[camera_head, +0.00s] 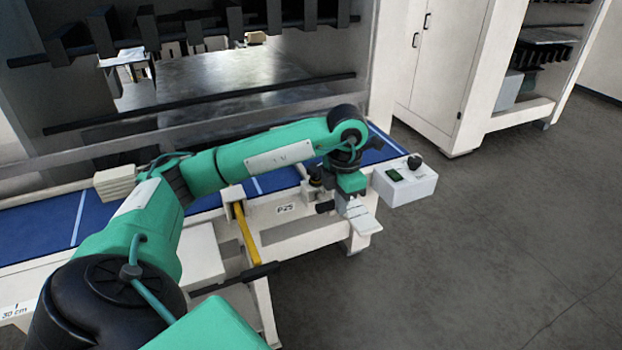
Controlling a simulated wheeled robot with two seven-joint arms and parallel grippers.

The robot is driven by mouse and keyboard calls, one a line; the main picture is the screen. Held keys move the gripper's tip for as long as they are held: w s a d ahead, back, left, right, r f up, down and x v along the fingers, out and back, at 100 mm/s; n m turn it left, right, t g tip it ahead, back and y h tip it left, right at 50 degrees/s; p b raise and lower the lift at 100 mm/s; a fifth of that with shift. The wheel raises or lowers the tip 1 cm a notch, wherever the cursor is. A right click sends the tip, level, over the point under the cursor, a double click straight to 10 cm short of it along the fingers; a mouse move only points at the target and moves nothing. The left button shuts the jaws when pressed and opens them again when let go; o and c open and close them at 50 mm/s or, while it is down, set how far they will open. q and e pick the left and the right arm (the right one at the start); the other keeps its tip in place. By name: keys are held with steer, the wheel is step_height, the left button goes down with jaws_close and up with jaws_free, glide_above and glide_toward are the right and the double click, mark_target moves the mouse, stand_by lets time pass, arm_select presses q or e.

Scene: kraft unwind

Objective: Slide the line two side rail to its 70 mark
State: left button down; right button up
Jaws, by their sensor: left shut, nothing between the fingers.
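My left arm reaches across the white machine frame. Its gripper (362,222) points down, with its pale fingers shut and empty at the front edge of the machine, just left of the control box. A blue belt (295,178) with pale cross lines runs behind it. A small dark fitting (316,184) sits on the belt edge just left of the gripper; whether they touch is unclear. I cannot clearly tell which part is the line two side rail, and no 70 mark is readable. My right gripper is not in view.
A white control box (408,184) with a green display and black knob stands right of the gripper. A yellow bar (245,232) and a black handle (262,271) stick out at the front. A white cabinet (437,60) stands behind. Grey floor (500,230) is clear at right.

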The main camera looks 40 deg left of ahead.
arm_select(q)
step_height(320, 180, up, 5)
steer(key=shift+r+p, duration=0.1)
steer(key=shift+p, duration=1.1)
